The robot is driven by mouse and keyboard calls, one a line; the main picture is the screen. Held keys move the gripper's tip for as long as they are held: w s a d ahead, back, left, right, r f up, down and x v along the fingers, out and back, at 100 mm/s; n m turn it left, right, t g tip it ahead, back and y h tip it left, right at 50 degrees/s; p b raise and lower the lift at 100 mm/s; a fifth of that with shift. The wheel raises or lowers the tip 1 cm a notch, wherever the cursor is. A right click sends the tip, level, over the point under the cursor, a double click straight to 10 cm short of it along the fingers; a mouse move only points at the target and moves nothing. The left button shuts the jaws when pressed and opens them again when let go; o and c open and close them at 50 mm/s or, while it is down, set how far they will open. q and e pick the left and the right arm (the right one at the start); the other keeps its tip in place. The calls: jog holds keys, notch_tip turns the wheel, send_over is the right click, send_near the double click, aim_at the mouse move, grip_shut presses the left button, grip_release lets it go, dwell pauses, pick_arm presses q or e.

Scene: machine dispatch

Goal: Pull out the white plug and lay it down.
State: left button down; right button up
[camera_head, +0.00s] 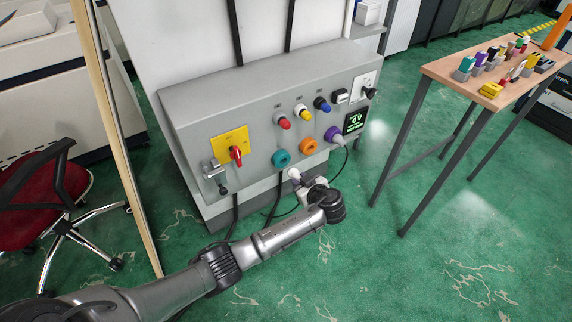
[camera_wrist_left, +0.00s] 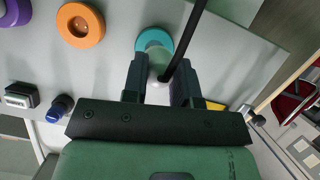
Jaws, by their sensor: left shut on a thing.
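The white plug (camera_wrist_left: 158,84) is between the two fingers of my left gripper (camera_wrist_left: 159,82), which is shut on it. In the head view the white plug's pale end (camera_head: 294,174) shows just beyond my left gripper (camera_head: 303,182), in front of the grey panel's lower edge. The teal socket (camera_head: 281,158) is up and left of it there. In the wrist view the teal socket (camera_wrist_left: 155,37) lies in line behind the plug; I cannot tell how far apart they are. A black cable (camera_wrist_left: 185,42) passes by the plug. My right gripper is not in view.
The grey panel (camera_head: 190,120) carries an orange socket (camera_head: 308,145), a purple one with a plug (camera_head: 336,134), a red rotary switch (camera_head: 236,153) and a screen (camera_head: 354,121). A wooden table (camera_head: 440,68) with small parts stands right. Black cables hang below the panel.

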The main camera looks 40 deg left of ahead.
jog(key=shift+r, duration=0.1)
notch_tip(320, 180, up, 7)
jog(key=p, duration=0.7)
dwell(0.4)
